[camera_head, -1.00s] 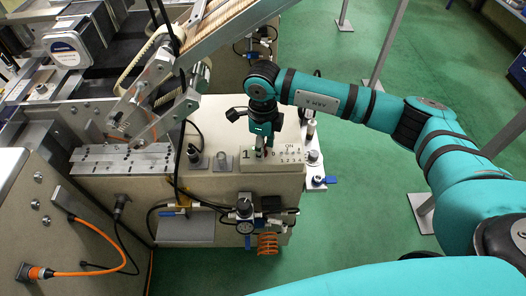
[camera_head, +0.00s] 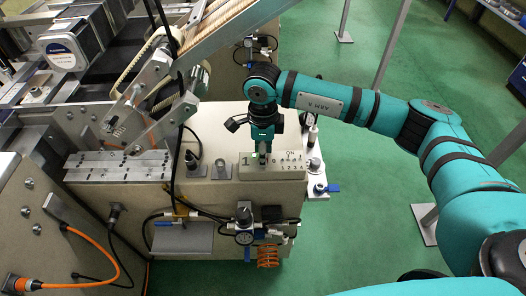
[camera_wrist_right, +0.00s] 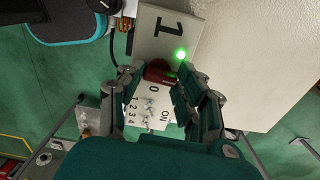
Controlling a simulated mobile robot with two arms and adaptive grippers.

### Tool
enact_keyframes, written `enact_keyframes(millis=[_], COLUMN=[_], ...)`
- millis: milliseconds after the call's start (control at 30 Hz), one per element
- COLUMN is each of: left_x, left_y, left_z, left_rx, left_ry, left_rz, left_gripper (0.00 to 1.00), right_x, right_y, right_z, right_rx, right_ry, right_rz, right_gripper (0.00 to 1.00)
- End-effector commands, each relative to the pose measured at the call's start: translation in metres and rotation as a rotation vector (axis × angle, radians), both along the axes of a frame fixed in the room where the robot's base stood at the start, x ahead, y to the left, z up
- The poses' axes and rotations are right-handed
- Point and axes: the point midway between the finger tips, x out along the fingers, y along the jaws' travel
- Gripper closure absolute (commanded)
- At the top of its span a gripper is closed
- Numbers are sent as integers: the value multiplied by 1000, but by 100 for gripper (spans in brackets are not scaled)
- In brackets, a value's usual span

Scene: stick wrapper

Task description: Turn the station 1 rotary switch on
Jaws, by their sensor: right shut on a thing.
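The station 1 switch box (camera_head: 270,176) is a pale panel marked 1, 0, ON and small numbers, at the front corner of the machine. The panel also shows in the right wrist view (camera_wrist_right: 160,25). My right gripper (camera_head: 262,160) points down onto the box, its fingers on either side of the dark red rotary switch (camera_wrist_right: 157,71). In the right wrist view, my right gripper (camera_wrist_right: 165,92) is shut on the switch and partly hides it. A green lamp (camera_wrist_right: 180,54) beside the 1 is lit. My left gripper is not in view.
A short metal post (camera_head: 220,169) stands left of the box, and a black cable (camera_head: 177,120) hangs past it. A regulator with a gauge (camera_head: 244,236) is below the box. A blue-handled valve (camera_head: 327,188) sits to the right.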

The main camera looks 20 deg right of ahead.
Motion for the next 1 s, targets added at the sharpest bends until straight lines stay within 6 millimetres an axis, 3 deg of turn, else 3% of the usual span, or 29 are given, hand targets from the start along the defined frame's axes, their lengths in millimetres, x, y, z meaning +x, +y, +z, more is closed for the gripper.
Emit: enact_keyframes(millis=[33,200,567,1000], left_x=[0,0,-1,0], left_y=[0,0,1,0], left_z=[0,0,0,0], left_rx=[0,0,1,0], left_ry=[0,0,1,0], left_rz=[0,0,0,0], left_gripper=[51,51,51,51], right_x=[1,1,1,1], right_y=[0,0,0,0], right_z=[1,1,8,93], right_rx=[1,1,1,1], right_ry=[-3,-3,-3,-6], right_rz=[-1,-1,-1,-1], right_gripper=[63,42,42,42])
